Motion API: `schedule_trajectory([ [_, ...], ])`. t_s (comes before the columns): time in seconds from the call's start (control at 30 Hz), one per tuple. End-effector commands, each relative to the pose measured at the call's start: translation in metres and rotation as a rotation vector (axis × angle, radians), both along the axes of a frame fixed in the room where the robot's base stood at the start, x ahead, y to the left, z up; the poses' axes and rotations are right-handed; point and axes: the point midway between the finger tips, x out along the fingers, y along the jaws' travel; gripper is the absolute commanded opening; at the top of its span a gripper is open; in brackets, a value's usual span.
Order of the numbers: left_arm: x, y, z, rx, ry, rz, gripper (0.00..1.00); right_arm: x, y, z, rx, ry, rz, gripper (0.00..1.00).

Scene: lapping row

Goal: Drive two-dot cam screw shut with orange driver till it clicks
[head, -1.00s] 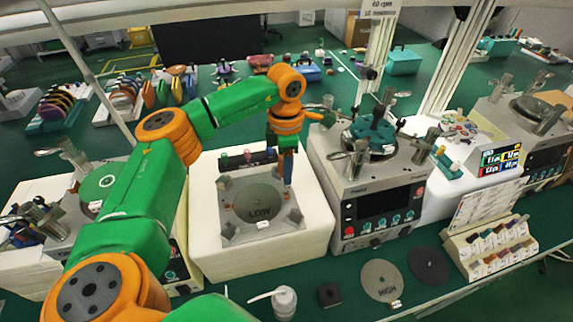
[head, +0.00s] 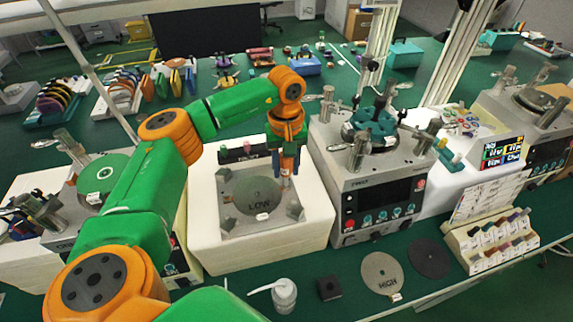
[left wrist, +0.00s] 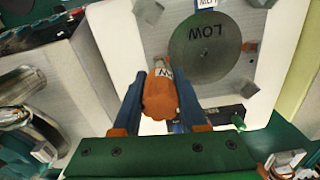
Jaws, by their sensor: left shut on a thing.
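My left gripper (head: 287,158) is shut on the orange driver, above the right side of a grey metal plate (head: 237,229). In the left wrist view the orange driver (left wrist: 160,95) stands between the blue fingers, with a white label and a short metal shaft pointing away from the gripper. A round grey disc marked LOW (head: 257,194) lies on the plate. Grey corner blocks (head: 294,210) stand around it. I cannot make out the two-dot cam screw or whether the driver's tip touches anything. My right gripper is not in view.
The plate sits in a white block (head: 318,225). A dark rack (head: 235,155) with small handles stands behind the plate. A machine with a display (head: 378,205) is close on the right. A bottle (head: 284,297), black block (head: 328,288) and HIGH disc (head: 381,273) lie in front.

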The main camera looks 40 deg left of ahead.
Motion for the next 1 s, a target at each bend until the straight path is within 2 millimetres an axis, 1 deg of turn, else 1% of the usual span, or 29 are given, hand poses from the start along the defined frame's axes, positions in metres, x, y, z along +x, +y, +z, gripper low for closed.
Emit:
schedule_trajectory([
  [0.1, 0.000, 0.000, 0.000, 0.000, -0.001, -0.334, 0.00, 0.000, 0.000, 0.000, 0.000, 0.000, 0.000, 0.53],
  [0.43, 0.000, 0.000, 0.003, 0.000, -0.001, -0.313, 0.00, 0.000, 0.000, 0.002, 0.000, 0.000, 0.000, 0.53],
  [0.7, 0.000, 0.000, 0.026, -0.001, -0.001, -0.312, 0.00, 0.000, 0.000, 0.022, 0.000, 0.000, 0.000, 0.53],
  [0.9, 0.000, 0.000, 0.042, 0.000, -0.001, -0.312, 0.00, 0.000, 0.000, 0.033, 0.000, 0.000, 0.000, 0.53],
  [1.0, 0.000, 0.000, 0.047, -0.001, -0.001, -0.312, 0.00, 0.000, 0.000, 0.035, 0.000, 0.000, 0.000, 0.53],
])
